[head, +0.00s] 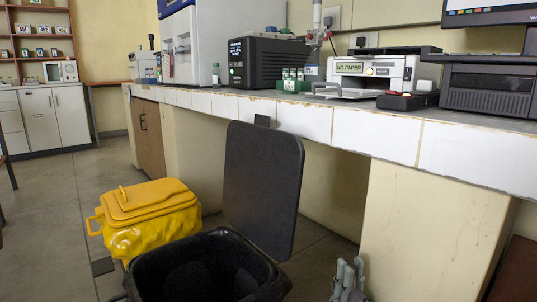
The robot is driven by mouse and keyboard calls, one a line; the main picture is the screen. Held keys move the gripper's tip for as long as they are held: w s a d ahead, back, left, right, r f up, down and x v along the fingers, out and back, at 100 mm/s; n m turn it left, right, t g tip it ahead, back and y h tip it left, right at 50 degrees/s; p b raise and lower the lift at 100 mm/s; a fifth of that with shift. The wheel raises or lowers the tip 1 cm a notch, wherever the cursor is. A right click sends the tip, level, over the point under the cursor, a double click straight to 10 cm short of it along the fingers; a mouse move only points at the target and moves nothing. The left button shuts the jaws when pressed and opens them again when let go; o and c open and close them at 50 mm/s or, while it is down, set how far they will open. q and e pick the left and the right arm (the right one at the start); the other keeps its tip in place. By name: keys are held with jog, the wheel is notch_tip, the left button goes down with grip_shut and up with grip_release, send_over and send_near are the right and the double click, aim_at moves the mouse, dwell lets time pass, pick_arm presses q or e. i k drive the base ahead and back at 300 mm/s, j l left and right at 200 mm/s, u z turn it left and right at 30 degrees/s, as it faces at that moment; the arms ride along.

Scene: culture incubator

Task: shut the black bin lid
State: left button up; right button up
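The black bin (207,267) stands on the floor at the bottom middle of the head view, lined with a black bag. Its lid (263,185) is raised, standing nearly upright at the bin's far right side, in front of the counter. My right gripper (349,275) shows at the bottom edge, right of the bin and apart from the lid. Only its upper part is in view, and whether its fingers are apart is unclear. My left gripper is not in view.
A yellow lidded bin (147,216) stands just behind and left of the black bin. The white-tiled counter (371,139) runs along behind the lid, carrying a printer (372,72) and other equipment. Open floor (48,225) lies at the left.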

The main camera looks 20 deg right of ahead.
aim_at(264, 166)
jog(key=i+l+u, duration=0.55)
jog(key=i+l, duration=0.2)
jog(key=l, duration=0.1)
